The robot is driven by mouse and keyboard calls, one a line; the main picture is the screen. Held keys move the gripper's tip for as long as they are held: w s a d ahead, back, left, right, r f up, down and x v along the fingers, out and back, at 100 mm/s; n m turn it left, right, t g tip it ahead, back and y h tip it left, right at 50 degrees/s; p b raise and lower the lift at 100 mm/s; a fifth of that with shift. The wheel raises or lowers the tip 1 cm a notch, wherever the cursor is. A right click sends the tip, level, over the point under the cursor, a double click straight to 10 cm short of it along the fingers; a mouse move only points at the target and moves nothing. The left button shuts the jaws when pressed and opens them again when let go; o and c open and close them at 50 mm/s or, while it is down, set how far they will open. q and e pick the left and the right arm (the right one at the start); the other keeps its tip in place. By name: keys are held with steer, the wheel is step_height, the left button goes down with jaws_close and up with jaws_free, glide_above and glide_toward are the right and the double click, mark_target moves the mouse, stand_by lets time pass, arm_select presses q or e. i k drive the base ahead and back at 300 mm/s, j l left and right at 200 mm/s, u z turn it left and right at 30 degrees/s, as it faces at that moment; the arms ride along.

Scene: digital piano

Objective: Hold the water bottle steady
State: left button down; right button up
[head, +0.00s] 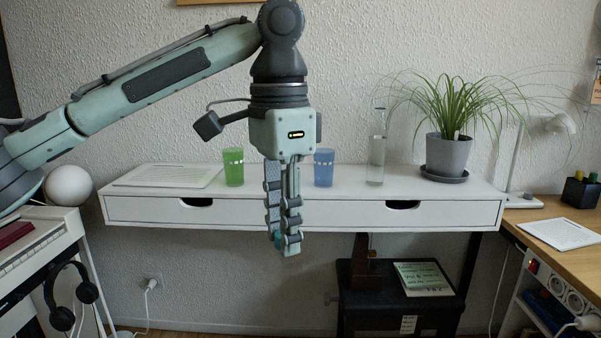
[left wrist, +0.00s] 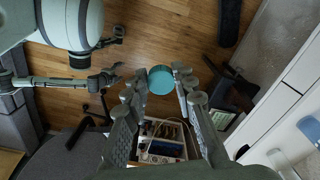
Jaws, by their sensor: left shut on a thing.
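The clear glass water bottle (head: 376,150) stands upright on the white shelf desk, right of the blue cup. My left gripper (head: 285,243) points down in front of the desk's front edge, left of the bottle and apart from it. It is shut on a small teal round cap-like thing (left wrist: 160,80), seen between its fingertips in the left wrist view; in the head view the fingers mostly hide it. In the left wrist view, what appears to be my right gripper (left wrist: 106,79) is small at the left, and its jaws are unclear.
A dark cabinet (head: 385,312) stands below. A piano (head: 40,255) is at left and a wooden desk (head: 550,208) at right.

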mark_target(378, 138)
steer(key=i, duration=1.75)
